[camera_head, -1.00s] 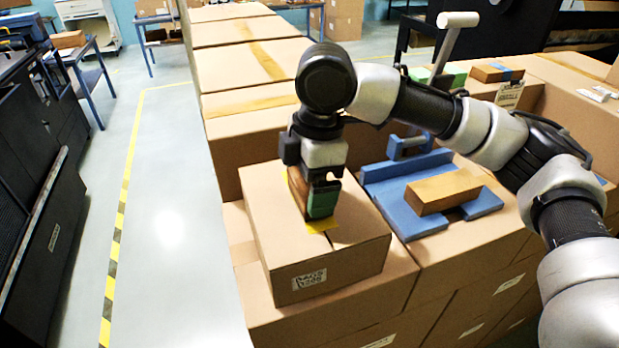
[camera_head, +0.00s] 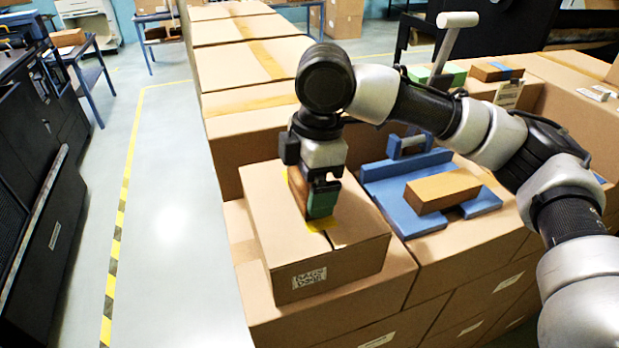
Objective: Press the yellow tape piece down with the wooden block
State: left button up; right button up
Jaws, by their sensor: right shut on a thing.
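My right gripper (camera_head: 322,184) is shut on a wooden block (camera_head: 298,190) with a green face, held upright over the top of a closed cardboard box (camera_head: 280,232). The yellow tape piece (camera_head: 320,226) lies on the box top, at the seam near the front edge. The block's lower end is right at the tape and covers part of it. I cannot tell how hard it touches. My left gripper is not in view.
A blue fixture (camera_head: 402,216) with another wooden block (camera_head: 440,190) on it stands right of the box. Taped boxes (camera_head: 250,62) run back behind. A green block and a blue-striped wooden block (camera_head: 497,72) lie at the back right. The floor (camera_head: 170,200) at left is clear.

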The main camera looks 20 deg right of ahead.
jog(key=shift+s+f+p, duration=0.1)
jog(key=shift+f+p, duration=0.1)
jog(key=shift+p, duration=0.2)
dwell(1.3)
jog(key=shift+r, duration=0.1)
notch_tip(320, 180, up, 5)
jog(key=p, duration=0.6)
jog(key=shift+r+p, duration=0.35)
jog(key=shift+r, duration=0.7)
